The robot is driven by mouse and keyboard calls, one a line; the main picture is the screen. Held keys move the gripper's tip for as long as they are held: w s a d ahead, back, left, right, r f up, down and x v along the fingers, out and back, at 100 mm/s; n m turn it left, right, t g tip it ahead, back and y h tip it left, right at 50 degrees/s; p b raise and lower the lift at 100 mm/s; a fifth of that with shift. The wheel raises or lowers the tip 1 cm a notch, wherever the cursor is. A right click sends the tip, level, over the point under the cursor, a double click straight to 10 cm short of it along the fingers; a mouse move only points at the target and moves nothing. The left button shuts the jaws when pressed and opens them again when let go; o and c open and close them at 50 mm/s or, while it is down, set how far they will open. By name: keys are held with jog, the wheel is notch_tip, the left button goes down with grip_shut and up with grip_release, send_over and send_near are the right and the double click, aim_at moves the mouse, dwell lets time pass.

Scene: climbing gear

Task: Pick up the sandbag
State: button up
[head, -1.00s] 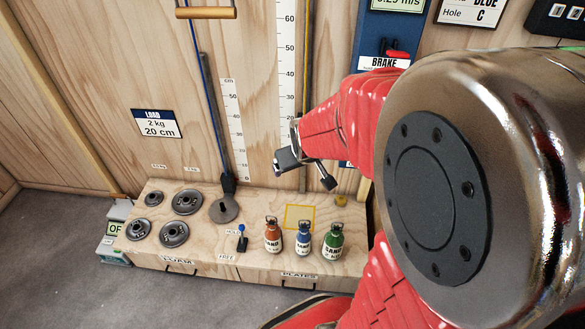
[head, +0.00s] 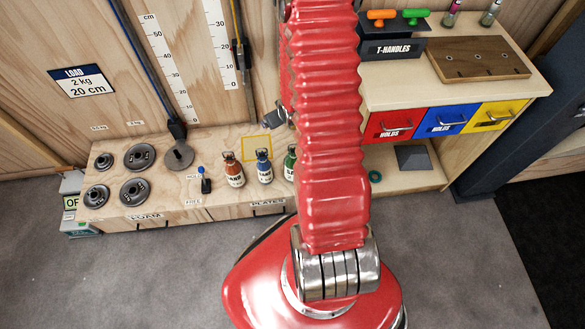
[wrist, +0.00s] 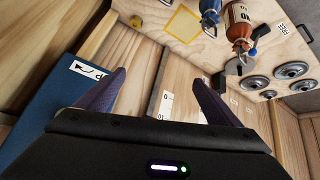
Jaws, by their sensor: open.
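Three sandbags shaped like small bottles with handles stand in a row on the low wooden bench. The orange sandbag (head: 233,172), blue sandbag (head: 264,169) and green sandbag (head: 290,165) show in the head view, the green one partly hidden by my arm. In the wrist view, the orange sandbag (wrist: 238,27) and blue sandbag (wrist: 210,10) lie at the top, beyond my fingers. My gripper (wrist: 160,76) is open with nothing between its fingers. In the head view it is mostly hidden behind my arm, with a grey part (head: 277,118) showing above the bench near the wall.
A yellow outlined square (head: 257,148) is marked on the bench behind the sandbags. Several grey plates (head: 140,156) and a small blue-knobbed lever (head: 204,181) are to the left. Coloured drawers (head: 445,120) stand right. Grey floor in front is clear.

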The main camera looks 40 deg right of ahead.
jog(key=m, duration=0.1)
send_over(289, 160)
jog(key=s+d, duration=0.1)
jog(key=s, duration=0.2)
notch_tip(289, 160, down, 13)
jog(key=s+a+f+m+t, duration=0.1)
jog(key=s+f, duration=0.5)
jog(key=f, duration=0.2)
jog(key=shift+a+f, duration=0.2)
jog(key=shift+f, duration=0.2)
jog(key=shift+x, duration=4.25)
jog(key=shift+w, duration=0.1)
jog(key=x, duration=0.5)
jog(key=shift+w+a, duration=0.1)
jog(key=shift+a, duration=0.05)
